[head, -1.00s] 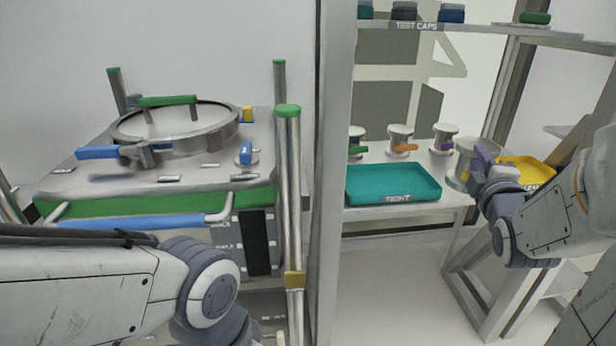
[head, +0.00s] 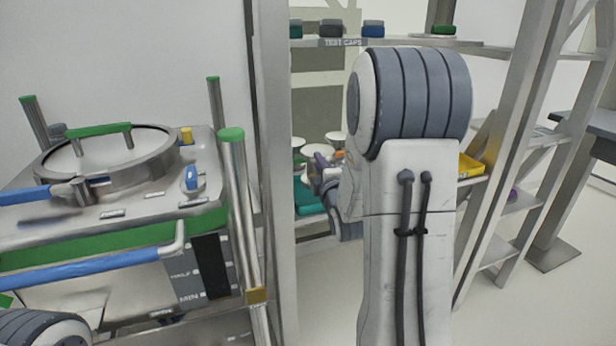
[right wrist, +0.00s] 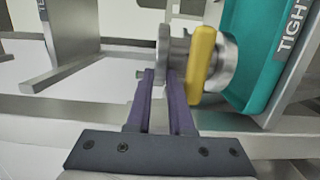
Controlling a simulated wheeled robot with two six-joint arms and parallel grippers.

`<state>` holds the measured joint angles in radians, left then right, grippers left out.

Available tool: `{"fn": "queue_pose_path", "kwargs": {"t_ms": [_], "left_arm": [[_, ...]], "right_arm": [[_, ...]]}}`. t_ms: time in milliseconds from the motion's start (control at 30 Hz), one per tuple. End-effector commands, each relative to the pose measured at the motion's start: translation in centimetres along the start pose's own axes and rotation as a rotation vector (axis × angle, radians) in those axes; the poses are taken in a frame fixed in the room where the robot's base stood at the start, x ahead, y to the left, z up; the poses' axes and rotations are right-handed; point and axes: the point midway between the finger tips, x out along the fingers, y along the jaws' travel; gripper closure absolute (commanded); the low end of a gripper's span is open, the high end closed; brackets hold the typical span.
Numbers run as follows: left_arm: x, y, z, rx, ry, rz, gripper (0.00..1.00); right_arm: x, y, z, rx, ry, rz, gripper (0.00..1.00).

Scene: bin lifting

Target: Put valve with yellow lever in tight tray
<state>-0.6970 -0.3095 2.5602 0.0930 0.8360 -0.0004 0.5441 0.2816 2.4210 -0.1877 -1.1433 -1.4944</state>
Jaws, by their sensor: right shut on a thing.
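The valve with the yellow lever (right wrist: 202,62) is a silver metal part in the right wrist view. My right gripper (right wrist: 162,88), with purple fingers, is shut on its metal flange. The teal tight tray (right wrist: 268,60) lies at the right of that view, and the valve overlaps its edge in the picture; I cannot tell whether it touches. In the head view my right arm covers most of the tray (head: 306,198), and the purple gripper (head: 322,162) shows small beside the arm. My left gripper is out of view.
A valve with an orange lever (head: 335,138) and other valves stand behind the tray. The yellow tray (head: 470,166) is partly hidden right of my arm. Test caps sit on the upper shelf (head: 400,42). A metal post (head: 275,150) stands left of the shelf.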

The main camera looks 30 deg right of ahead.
Motion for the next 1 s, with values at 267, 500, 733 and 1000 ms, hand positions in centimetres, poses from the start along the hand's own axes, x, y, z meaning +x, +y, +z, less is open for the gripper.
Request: {"fn": "queue_pose_path", "kwargs": {"t_ms": [267, 500, 733, 1000], "left_arm": [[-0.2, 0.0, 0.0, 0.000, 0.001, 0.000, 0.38], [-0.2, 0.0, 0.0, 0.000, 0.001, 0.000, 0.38], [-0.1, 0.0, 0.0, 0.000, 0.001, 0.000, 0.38], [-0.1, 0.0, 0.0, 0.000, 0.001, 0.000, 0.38]], "right_arm": [[4.3, -2.0, -0.7, -0.001, 0.002, 0.013, 1.00], [4.9, -3.7, -0.8, -0.001, 0.002, 0.009, 1.00], [4.9, -6.3, -0.8, 0.000, 0.001, 0.011, 1.00], [4.8, -6.4, -0.8, -0.001, 0.001, 0.014, 1.00]]}}
